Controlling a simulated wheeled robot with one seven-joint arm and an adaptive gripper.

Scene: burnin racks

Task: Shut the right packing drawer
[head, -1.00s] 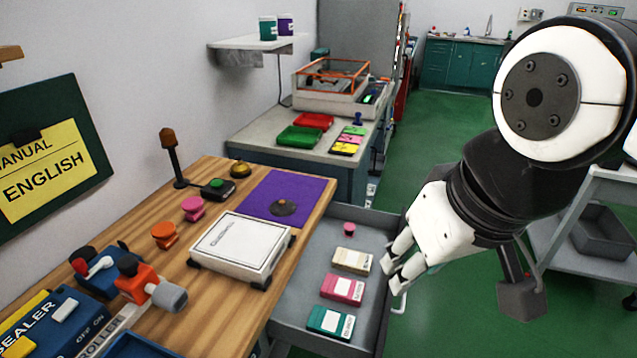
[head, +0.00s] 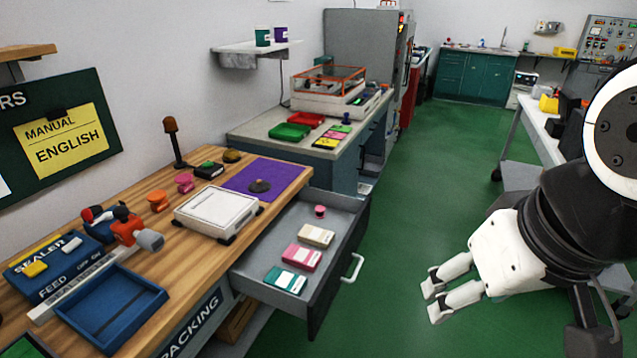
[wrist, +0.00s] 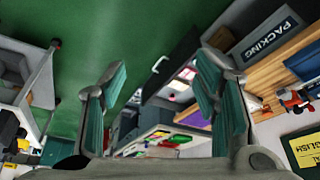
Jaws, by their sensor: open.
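The right packing drawer (head: 331,291) is pulled out from the wooden packing bench (head: 165,262) in the head view. It is grey with a dark front and a white bar handle (head: 353,268). Inside lie a cream, a pink (head: 301,257) and a teal packet, and a small pink knob-like piece (head: 320,212). My gripper (head: 431,300) is open and empty, to the right of the drawer front and apart from it. The wrist view shows both fingers spread (wrist: 160,88), with the drawer handle (wrist: 159,65) seen between them in the distance.
The bench carries a white scale (head: 216,212), a purple mat (head: 266,180), a blue tray (head: 110,309) and a sealer. Below it is an open shelf with a brown box. Green floor (head: 420,190) lies clear beyond the drawer. A grey trolley stands at the right.

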